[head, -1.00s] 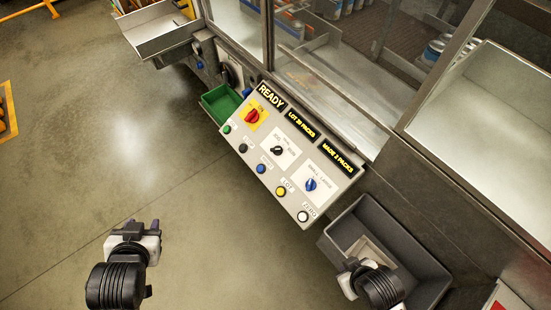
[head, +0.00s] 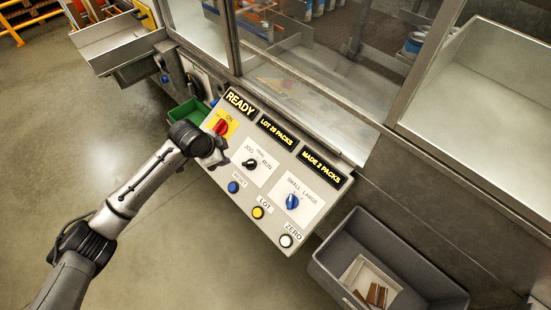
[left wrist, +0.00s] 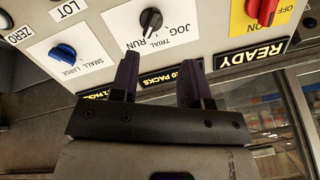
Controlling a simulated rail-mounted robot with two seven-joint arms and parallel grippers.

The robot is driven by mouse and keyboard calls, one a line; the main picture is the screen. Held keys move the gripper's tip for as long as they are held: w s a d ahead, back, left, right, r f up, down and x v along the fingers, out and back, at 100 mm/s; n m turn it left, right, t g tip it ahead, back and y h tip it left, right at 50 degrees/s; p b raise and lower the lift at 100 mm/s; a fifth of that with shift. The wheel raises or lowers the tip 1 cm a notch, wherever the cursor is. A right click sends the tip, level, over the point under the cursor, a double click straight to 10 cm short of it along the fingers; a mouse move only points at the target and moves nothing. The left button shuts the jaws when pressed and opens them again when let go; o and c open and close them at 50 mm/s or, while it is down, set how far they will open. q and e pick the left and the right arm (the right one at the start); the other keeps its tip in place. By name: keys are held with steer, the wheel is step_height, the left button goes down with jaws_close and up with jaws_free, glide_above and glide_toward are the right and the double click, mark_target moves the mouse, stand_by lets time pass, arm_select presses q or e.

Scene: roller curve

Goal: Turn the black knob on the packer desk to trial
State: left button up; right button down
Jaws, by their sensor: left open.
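The black knob (head: 251,164) sits on a white plate marked JOG, TRIAL and RUN, in the middle of the sloped packer desk panel (head: 268,222). In the left wrist view the black knob (left wrist: 151,21) appears upside down, beyond the fingertips. Which label it points to is too small to tell surely. My left gripper (head: 220,158) is over the panel, just left of the knob in the head view. In the left wrist view my left gripper (left wrist: 160,78) is open, its two dark fingers apart with nothing between them. My right gripper is out of view.
A red switch (head: 221,127) on yellow and a blue SMALL/LARGE knob (head: 292,202) flank the black knob. Blue (head: 233,187), yellow (head: 258,213) and white (head: 286,241) buttons line the front edge. A grey bin (head: 435,290) stands at right, a green bin (head: 186,112) beyond the panel.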

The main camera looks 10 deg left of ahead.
mark_target(248, 163)
arm_select(q)
steer(key=w+d+f+m, duration=0.1)
steer(key=f, duration=0.2)
steer(key=w+d+f+m+b, duration=0.1)
steer(key=w+d+f, duration=0.1)
steer(key=f, duration=0.2)
steer(key=w+d+f+m+h+b, duration=0.1)
steer(key=w+d+f, duration=0.1)
steer(key=f, duration=0.1)
steer(key=shift+w+d+f+m, duration=0.1)
steer(key=shift+w+f+m, duration=0.05)
steer(key=shift+f+m, duration=0.25)
steer(key=shift+w+d+f, duration=0.15)
steer(key=shift+w+f, duration=0.1)
steer(key=shift+f, duration=0.2)
steer(key=shift+c, duration=0.3)
jaws_close()
